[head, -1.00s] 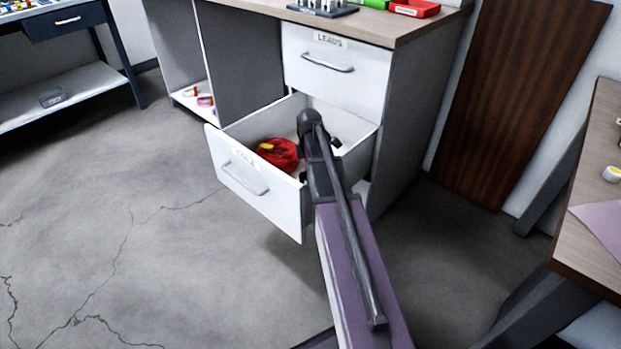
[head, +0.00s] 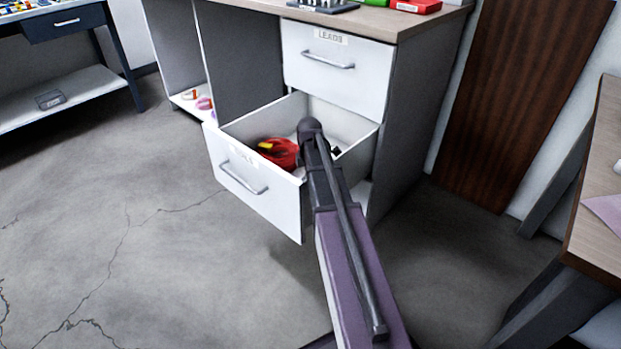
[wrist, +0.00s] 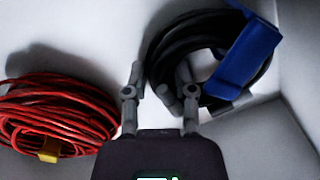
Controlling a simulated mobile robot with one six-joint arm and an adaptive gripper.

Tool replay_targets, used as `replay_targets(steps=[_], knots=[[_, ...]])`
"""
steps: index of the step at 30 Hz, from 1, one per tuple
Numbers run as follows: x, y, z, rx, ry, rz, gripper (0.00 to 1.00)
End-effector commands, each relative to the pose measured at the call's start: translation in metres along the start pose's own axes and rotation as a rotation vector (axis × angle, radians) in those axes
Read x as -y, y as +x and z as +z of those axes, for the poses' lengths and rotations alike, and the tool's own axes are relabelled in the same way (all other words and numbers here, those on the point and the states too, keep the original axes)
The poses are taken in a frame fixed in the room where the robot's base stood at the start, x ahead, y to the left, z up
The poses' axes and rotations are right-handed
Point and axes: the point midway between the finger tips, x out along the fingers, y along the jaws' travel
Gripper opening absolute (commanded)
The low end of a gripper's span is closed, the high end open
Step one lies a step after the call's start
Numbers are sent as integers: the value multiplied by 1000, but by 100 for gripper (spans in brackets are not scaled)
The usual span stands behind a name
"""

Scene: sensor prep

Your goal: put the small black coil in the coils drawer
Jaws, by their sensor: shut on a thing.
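The black coil (wrist: 185,42) with a blue tag (wrist: 243,60) is at my fingertips in the wrist view. My gripper (wrist: 178,100) is shut on its near edge. The coil is inside the open lower drawer (head: 233,168) or just over its floor; I cannot tell whether it touches the bottom. In the head view my arm hides most of the coil and the gripper. A red coil (head: 281,152) with a yellow tag lies in the drawer, left of the black coil; it also shows in the wrist view (wrist: 55,108). The drawer's front label is blurred.
The upper drawer (head: 338,66), labelled LEADS, is shut above the open one. The wooden counter top stands over both. A table (head: 600,200) is at the right, and a dark wooden panel (head: 530,90) leans behind. The floor left of the drawer is clear.

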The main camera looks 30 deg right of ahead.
Motion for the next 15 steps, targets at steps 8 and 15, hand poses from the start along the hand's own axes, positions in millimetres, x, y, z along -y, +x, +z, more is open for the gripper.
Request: replay_targets(steps=[8,15], knots=[[0,2,0,0,0,0,69],[0,2,0,0,0,0,69]])
